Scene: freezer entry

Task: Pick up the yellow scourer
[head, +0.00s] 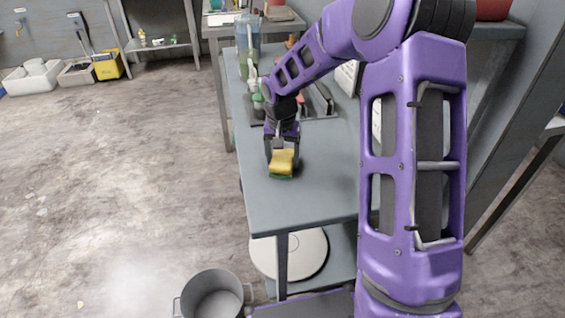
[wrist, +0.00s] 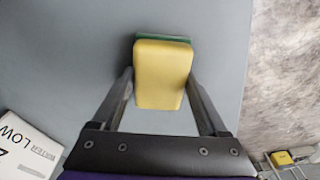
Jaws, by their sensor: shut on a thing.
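The yellow scourer (head: 282,160) with a green layer is at the near part of the grey table (head: 300,205). In the wrist view the scourer (wrist: 162,75) lies between the two fingers, its green side showing at the far edge. My gripper (head: 282,158) points down and is shut on the scourer, with one finger at each side; it also shows in the wrist view (wrist: 161,88). I cannot tell whether the scourer still touches the table top.
Bottles (head: 252,75) and a dark tray (head: 320,100) stand farther back on the table. A white box with lettering (wrist: 28,145) shows in the wrist view. A metal pot (head: 212,296) stands on the floor by the table. Bare table lies in front of my gripper.

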